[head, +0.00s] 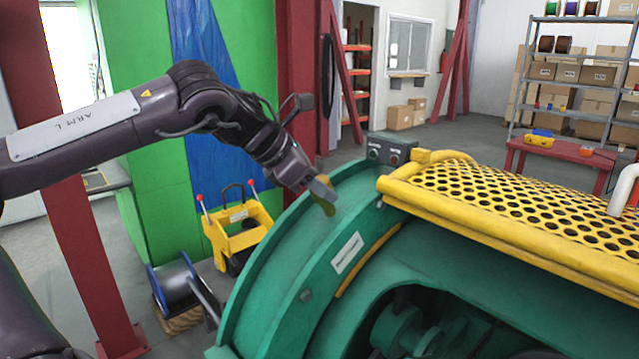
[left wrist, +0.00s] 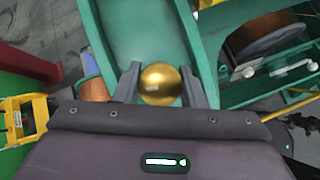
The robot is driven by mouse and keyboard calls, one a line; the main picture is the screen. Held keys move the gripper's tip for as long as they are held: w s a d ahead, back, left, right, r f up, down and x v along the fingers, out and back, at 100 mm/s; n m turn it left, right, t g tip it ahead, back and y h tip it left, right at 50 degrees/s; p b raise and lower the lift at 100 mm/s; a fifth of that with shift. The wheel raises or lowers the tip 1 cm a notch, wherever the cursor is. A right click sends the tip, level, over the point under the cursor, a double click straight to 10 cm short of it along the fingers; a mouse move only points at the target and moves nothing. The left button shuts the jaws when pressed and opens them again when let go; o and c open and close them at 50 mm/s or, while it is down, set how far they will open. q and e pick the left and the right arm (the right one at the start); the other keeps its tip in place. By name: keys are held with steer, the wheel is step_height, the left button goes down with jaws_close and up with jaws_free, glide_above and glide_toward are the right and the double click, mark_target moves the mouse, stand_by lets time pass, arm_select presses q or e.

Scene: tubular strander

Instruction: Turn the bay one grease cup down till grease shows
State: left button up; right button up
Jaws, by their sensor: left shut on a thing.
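The grease cup (left wrist: 160,84) shows in the left wrist view as a round, shiny brass-gold cap. It sits between the two fingers of my left gripper (left wrist: 160,88), which is shut on it. In the head view my left gripper (head: 322,194) reaches down to the top of the green curved housing (head: 283,240). A small yellowish bit of the cup shows at its fingertips there. The cup's base is hidden by the fingers, and I see no grease. My right gripper is in neither view.
A yellow perforated guard (head: 500,195) covers the machine to the right. A grey control box (head: 390,148) stands just behind the housing. A yellow trolley (head: 240,222) and a blue spool (head: 178,287) stand on the floor at left. A red post (head: 75,180) rises near my left arm.

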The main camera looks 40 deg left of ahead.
arm_select(q)
steer(key=o, duration=1)
steer(key=b+v, duration=0.1)
steer(key=v, duration=0.6)
steer(key=shift+s+r, duration=0.3)
steer(key=shift+a, duration=0.15)
